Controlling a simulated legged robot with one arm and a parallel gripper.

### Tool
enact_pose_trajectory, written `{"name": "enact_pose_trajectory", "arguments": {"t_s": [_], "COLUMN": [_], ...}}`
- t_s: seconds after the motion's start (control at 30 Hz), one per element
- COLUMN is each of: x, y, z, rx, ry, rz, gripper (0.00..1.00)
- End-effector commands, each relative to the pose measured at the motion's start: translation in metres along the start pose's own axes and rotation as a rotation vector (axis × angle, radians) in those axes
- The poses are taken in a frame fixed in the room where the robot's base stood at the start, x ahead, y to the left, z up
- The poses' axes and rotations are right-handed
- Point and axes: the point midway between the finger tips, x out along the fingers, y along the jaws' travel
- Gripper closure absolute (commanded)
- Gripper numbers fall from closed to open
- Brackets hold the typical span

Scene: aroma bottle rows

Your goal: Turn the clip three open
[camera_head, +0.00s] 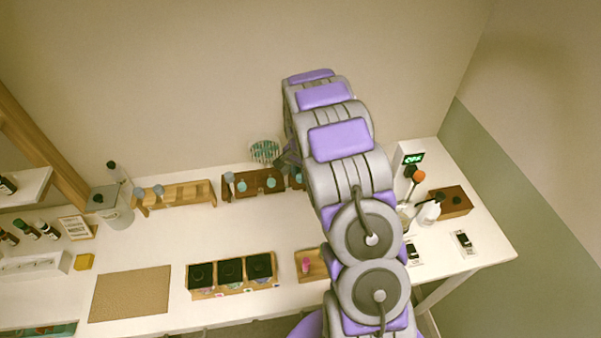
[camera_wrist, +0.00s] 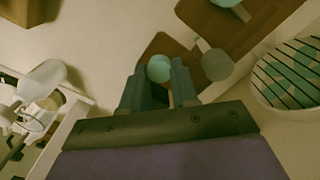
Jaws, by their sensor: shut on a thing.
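My gripper (camera_wrist: 160,82) is shut on a teal round knob (camera_wrist: 158,68), which shows between its two fingertips in the wrist view. The knob sits against a brown wooden block, and I take it to be part of clip three; no label can be read. A grey paddle-shaped piece (camera_wrist: 216,64) stands to the right of the fingers. In the head view, the dark brown wooden rack (camera_head: 255,186) carries teal knobs and a grey round-headed piece. My gripper (camera_head: 285,162) is at the rack's right end there, and my arm hides part of that area.
A round striped container with teal contents (camera_head: 265,151) stands behind the rack. A lighter wooden rack (camera_head: 180,194) is to the left. A white spray bottle (camera_head: 430,212) is right of my arm. The table's middle is clear.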

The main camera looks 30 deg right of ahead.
Motion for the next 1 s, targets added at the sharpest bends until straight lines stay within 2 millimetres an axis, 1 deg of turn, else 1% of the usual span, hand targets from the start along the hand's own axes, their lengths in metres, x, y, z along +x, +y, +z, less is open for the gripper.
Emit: {"name": "enact_pose_trajectory", "arguments": {"t_s": [0.03,0.57,0.6,0.83,1.0], "x": [0.0024,0.0025,0.0025,0.0013,0.001], "y": [0.0016,0.0006,0.0005,0.0001,0.0002], "z": [0.0022,0.0028,0.0028,0.0012,0.0002], "rx": [0.009,0.028,0.028,0.028,0.027], "ry": [-0.007,-0.007,-0.007,-0.003,-0.003], "rz": [0.006,0.006,0.006,0.002,0.001], "gripper": [1.0,1.0,0.68,0.46,0.46]}}
